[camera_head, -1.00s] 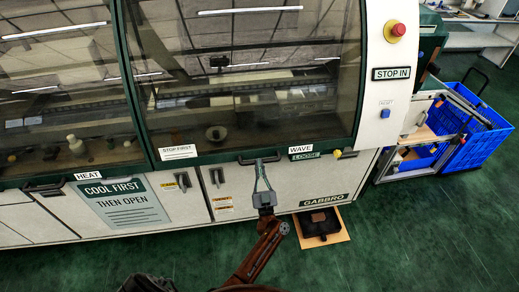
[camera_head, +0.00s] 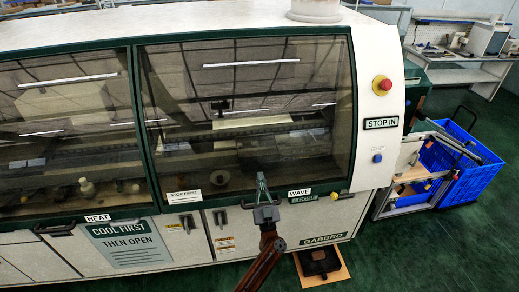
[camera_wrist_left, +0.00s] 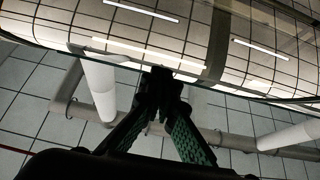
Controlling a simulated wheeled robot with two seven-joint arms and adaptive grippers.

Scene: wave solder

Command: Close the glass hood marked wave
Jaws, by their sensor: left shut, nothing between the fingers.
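The glass hood marked WAVE (camera_head: 310,110) is a dark-framed tinted pane. Its lower edge runs in line with that of the hood marked HEAT (camera_head: 65,110), and I see no clear gap under it. The WAVE label (camera_head: 299,193) sits at its lower right. My left gripper (camera_head: 262,180) is shut and empty, its fingertips in front of the lower part of the glass. It hides most of the hood's handle; I cannot tell if it touches. The wrist view shows the left gripper (camera_wrist_left: 160,85) pointing up near reflective glass (camera_wrist_left: 150,30). My right gripper is not in view.
A red stop button (camera_head: 382,84) and a blue button (camera_head: 377,158) are on the white end panel. Blue crates (camera_head: 475,175) stand at the right. A black item on a board (camera_head: 320,262) lies on the floor below the machine. Green floor is open at the right.

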